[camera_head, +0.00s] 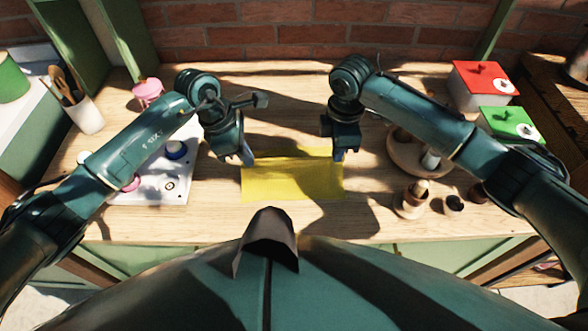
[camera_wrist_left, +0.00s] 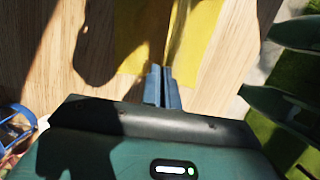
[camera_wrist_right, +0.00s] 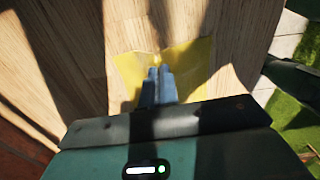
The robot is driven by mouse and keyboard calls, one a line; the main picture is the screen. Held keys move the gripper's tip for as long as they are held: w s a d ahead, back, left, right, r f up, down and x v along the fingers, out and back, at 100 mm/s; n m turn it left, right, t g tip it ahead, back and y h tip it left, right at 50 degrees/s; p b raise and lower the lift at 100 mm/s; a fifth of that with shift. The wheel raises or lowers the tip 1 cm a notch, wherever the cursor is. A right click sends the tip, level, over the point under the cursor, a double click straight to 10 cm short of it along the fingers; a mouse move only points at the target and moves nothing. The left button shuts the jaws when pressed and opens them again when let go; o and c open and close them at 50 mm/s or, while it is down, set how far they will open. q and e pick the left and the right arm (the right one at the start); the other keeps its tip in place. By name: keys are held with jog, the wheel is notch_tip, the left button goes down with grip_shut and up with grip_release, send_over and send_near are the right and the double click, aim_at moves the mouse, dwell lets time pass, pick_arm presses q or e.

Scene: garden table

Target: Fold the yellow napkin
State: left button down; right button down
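The yellow napkin (camera_head: 292,182) lies on the wooden table in front of me, wider than it is deep, with a crease along its far part. My left gripper (camera_head: 249,158) is at its far left corner, fingers together on the cloth edge. In the left wrist view, a crease in the napkin (camera_wrist_left: 146,40) runs to the fingertips (camera_wrist_left: 161,72). My right gripper (camera_head: 338,155) is at the far right corner. In the right wrist view, the napkin (camera_wrist_right: 192,68) puckers at the closed fingertips (camera_wrist_right: 159,73). The pinched cloth itself is mostly hidden.
A white board (camera_head: 150,192) with knobs and a pink pot (camera_head: 147,92) are left. A utensil cup (camera_head: 85,115) stands further left. Wooden pieces (camera_head: 411,200), a round wooden stand (camera_head: 405,158), a red box (camera_head: 480,85) and a green box (camera_head: 510,124) are right. Table around the napkin is clear.

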pick_arm(q)
jog(key=shift+r, duration=0.1)
